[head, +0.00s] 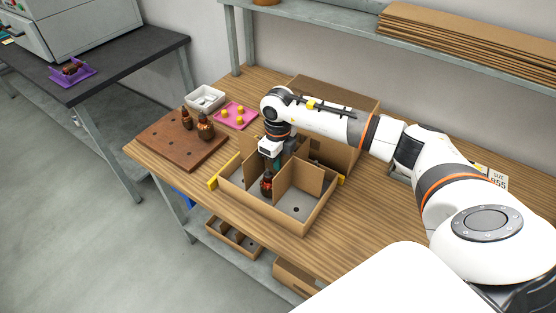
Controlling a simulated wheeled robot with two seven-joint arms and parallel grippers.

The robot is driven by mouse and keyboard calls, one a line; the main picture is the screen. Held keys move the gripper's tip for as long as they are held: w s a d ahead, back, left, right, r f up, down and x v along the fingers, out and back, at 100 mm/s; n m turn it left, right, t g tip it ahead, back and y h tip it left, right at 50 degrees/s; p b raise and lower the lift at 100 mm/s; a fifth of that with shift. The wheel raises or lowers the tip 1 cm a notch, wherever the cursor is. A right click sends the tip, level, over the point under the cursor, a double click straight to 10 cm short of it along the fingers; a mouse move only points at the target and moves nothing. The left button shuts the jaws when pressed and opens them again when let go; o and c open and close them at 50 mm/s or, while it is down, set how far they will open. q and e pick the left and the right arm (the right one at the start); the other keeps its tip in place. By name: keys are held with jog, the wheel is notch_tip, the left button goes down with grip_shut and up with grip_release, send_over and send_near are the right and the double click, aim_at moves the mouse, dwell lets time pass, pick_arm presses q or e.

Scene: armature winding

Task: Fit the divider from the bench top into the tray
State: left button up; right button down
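The cardboard tray (304,229) stands on the wooden bench with upright cardboard dividers in it. One divider panel (302,178) stands crosswise near its middle, and the tray's floor shows dark holes. A dark red-brown armature (266,184) stands upright in the tray, left of that panel. My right gripper (273,161) points down over the tray's back part, just above and behind the armature, close to the panels. Its fingertips are partly hidden, so I cannot tell whether it grips a divider. My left gripper is out of view.
A brown board (170,152) with holes holds two armatures (205,127) at the left. A white bin (205,98) and a pink tray (236,116) with yellow pieces stand behind. A large cardboard box (340,99) stands behind the tray. Bare bench (354,231) lies to the right.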

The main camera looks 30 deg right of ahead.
jog(key=shift+f, duration=0.25)
jog(key=c, duration=1.6)
grip_release()
jog(key=shift+o, duration=0.2)
jog(key=shift+r, duration=0.1)
notch_tip(320, 180, up, 12)
jog(key=shift+f+b, duration=0.1)
jog(key=shift+b, duration=1.1)
